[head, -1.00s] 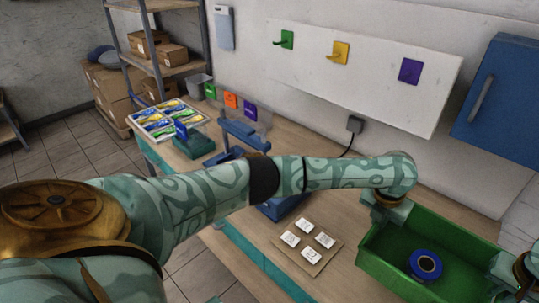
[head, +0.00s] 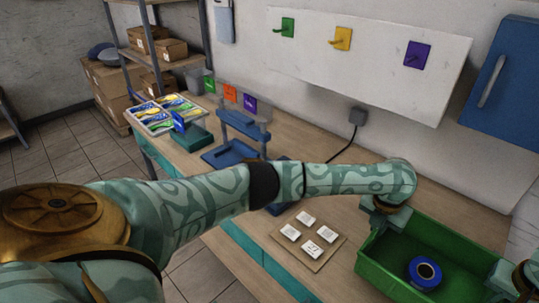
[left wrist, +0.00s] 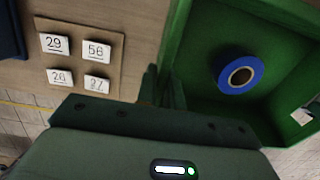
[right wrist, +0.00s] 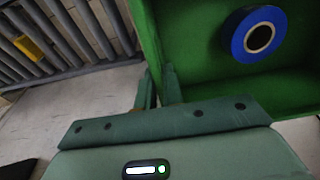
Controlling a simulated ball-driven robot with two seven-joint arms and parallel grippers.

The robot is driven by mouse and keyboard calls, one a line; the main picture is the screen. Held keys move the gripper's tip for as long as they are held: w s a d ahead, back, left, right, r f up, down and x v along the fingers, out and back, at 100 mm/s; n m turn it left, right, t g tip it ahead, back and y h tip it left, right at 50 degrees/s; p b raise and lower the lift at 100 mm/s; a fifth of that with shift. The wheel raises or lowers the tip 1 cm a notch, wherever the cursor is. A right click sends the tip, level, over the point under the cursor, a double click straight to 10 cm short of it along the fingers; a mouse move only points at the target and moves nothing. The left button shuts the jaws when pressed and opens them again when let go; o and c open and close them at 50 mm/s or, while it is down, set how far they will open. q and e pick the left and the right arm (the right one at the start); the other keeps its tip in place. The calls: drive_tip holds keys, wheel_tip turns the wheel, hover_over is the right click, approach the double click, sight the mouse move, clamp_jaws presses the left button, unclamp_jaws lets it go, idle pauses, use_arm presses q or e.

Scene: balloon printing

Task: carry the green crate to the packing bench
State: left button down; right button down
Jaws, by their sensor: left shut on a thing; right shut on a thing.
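The green crate (head: 374,258) is at the lower right of the head view, cut off by the frame's bottom edge. A blue roll (head: 425,272) lies inside it on the crate floor. My left gripper (head: 380,218) is shut on the crate's wall at its left end. The wall between the left fingers (left wrist: 164,88) also shows in the left wrist view. My right gripper (right wrist: 157,88) is shut on the crate's wall in the right wrist view. In the head view only part of the right arm shows at the right edge. I cannot tell how high the crate is above the bench.
A wooden bench (head: 345,190) runs along the wall. A board with numbered white tiles (head: 310,238) lies just left of the crate. A blue press (head: 245,128) and a tray of colourful packets (head: 166,114) stand farther left. The right wrist view shows floor and grey rails (right wrist: 60,35).

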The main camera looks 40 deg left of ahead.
use_arm(q)
drive_tip(key=c, duration=1.5)
unclamp_jaws()
use_arm(e)
drive_tip(key=c, duration=1.5)
unclamp_jaws()
drive_tip(key=shift+r, duration=0.25)
use_arm(q)
drive_tip(key=r, duration=0.4)
drive_tip(key=s+r, duration=0.1)
drive_tip(key=r, duration=0.3)
drive_tip(key=s+r, duration=0.1)
drive_tip(key=r, duration=0.2)
drive_tip(key=shift+r, duration=0.4)
use_arm(e)
drive_tip(key=r, duration=0.3)
drive_tip(key=s+r, duration=0.1)
drive_tip(key=r, duration=0.3)
drive_tip(key=s+r, duration=0.1)
drive_tip(key=r, duration=0.3)
drive_tip(key=shift+r, duration=0.15)
use_arm(q)
drive_tip(key=shift+f, duration=0.1)
use_arm(e)
drive_tip(key=shift+s, duration=0.1)
